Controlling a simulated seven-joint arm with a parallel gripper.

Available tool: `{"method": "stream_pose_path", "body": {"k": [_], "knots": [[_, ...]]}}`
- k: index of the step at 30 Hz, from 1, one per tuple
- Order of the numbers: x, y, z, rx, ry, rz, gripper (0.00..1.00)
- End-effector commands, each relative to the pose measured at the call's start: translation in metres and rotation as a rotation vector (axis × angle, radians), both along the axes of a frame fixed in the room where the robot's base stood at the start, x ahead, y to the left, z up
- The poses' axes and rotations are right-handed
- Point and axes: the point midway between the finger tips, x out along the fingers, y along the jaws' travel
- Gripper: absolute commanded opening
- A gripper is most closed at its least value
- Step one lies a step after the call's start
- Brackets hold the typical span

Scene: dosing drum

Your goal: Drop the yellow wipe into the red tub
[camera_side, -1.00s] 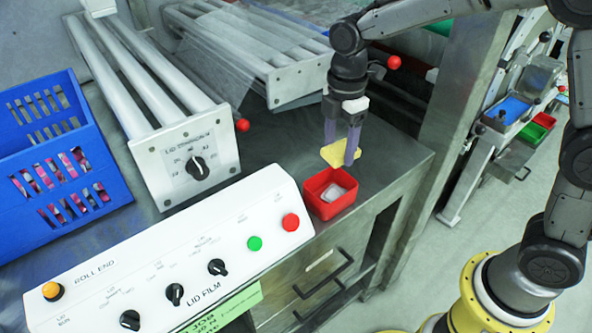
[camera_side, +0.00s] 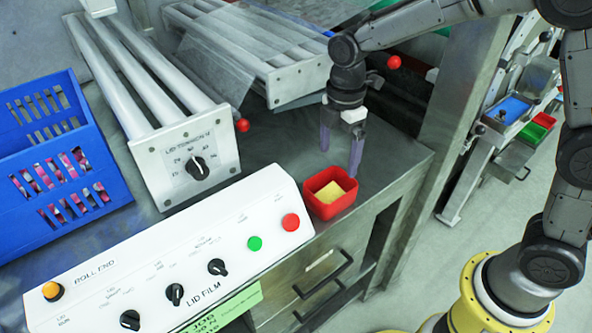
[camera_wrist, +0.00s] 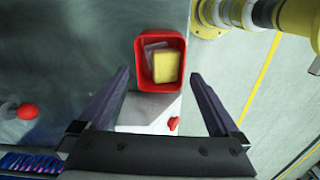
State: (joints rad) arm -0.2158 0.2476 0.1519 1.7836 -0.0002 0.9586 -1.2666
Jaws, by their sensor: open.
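The yellow wipe (camera_side: 330,196) lies inside the red tub (camera_side: 321,210) on the steel worktop. In the wrist view the yellow wipe (camera_wrist: 166,66) rests in the red tub (camera_wrist: 139,62), beside and partly over a pale, clear item (camera_wrist: 149,50). My gripper (camera_side: 339,163) is open and empty, just behind and above the tub in the side view. In the wrist view its two fingers (camera_wrist: 161,73) are spread wide, with nothing between them in their grasp.
The white control panel (camera_side: 150,262) with knobs and buttons stands in front and left of the tub. A roller unit (camera_side: 175,165) and a blue crate (camera_side: 100,195) are further left. The worktop (camera_side: 395,160) right of the tub is clear to its edge.

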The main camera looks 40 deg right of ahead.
Motion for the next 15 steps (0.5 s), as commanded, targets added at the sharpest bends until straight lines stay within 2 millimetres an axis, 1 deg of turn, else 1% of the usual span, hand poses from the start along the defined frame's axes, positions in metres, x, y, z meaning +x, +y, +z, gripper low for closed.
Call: {"method": "stream_pose_path", "body": {"k": [4, 7, 11, 15], "knots": [[0.001, 0.000, 0.004, 0.001, -0.002, 0.000, 0.98], [0.001, 0.000, 0.016, 0.001, -0.006, 0.000, 0.98], [0.002, 0.000, 0.040, 0.001, -0.007, 0.000, 0.98], [0.002, 0.000, 0.072, 0.001, -0.007, 0.000, 0.98]]}}
